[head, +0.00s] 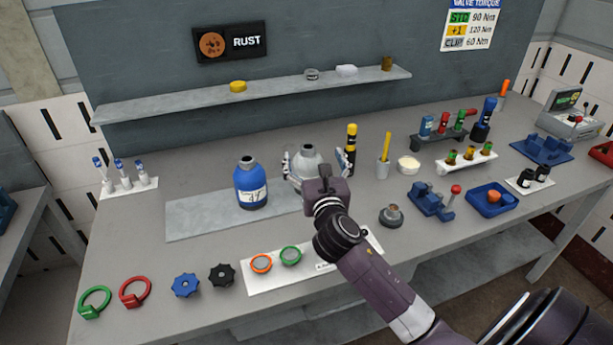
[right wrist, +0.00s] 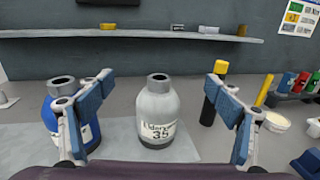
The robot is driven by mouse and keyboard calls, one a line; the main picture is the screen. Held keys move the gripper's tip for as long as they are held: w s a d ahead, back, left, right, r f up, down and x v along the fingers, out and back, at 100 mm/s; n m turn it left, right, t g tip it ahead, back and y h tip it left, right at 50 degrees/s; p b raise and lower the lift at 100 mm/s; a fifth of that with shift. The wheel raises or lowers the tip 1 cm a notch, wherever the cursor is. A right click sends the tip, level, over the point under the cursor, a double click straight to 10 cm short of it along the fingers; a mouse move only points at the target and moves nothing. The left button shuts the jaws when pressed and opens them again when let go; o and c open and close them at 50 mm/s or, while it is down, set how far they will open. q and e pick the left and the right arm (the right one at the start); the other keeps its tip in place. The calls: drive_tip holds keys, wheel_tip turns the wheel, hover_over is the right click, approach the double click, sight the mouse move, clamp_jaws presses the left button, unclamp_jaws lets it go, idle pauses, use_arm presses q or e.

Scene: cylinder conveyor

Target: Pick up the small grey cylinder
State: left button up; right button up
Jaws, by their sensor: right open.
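A grey cylinder (right wrist: 159,112) with a narrow neck and a label ending in 35 stands upright on a pale grey mat. In the head view the grey cylinder (head: 309,158) is partly hidden behind my right gripper. My right gripper (right wrist: 152,95) is open, with one finger on each side of the grey cylinder and clear gaps between. In the head view my right gripper (head: 318,165) is in front of the cylinder. A blue cylinder (head: 251,190) marked 47 stands to its left on the mat (head: 200,222). My left gripper is not in view.
A black and yellow tool (head: 350,150) stands just right of the grey cylinder, near my right finger. Rings and knobs, such as a blue knob (head: 186,286), lie along the front. A shelf (head: 160,104) runs behind.

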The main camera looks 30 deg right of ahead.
sight(310, 176)
drive_tip(key=f, duration=0.1)
drive_tip(key=w+f, duration=0.1)
drive_tip(key=f+b, duration=0.1)
drive_tip(key=shift+w+d+f, duration=0.25)
drive_tip(key=shift+d+f, duration=0.05)
drive_tip(key=shift+d, duration=0.05)
drive_tip(key=f, duration=0.2)
drive_tip(key=f+b, duration=0.1)
drive_tip(key=f, duration=0.3)
drive_tip(key=shift+s+a+f+b, duration=0.15)
drive_tip(key=shift+s+f+b, duration=0.15)
drive_tip(key=shift+b, duration=0.1)
drive_tip(key=shift+r+p+x, duration=0.25)
drive_tip(key=shift+p+x, duration=0.05)
drive_tip(key=shift+x, duration=0.85)
drive_tip(key=shift+w+d, duration=0.2)
drive_tip(key=shift+w, duration=0.2)
drive_tip(key=shift+x, duration=2.35)
drive_tip(key=shift+s, duration=0.1)
drive_tip(key=shift+c, duration=0.3)
drive_tip(key=c, duration=2)
drive_tip(key=shift+r, duration=0.2)
drive_tip(key=shift+c, duration=0.6)
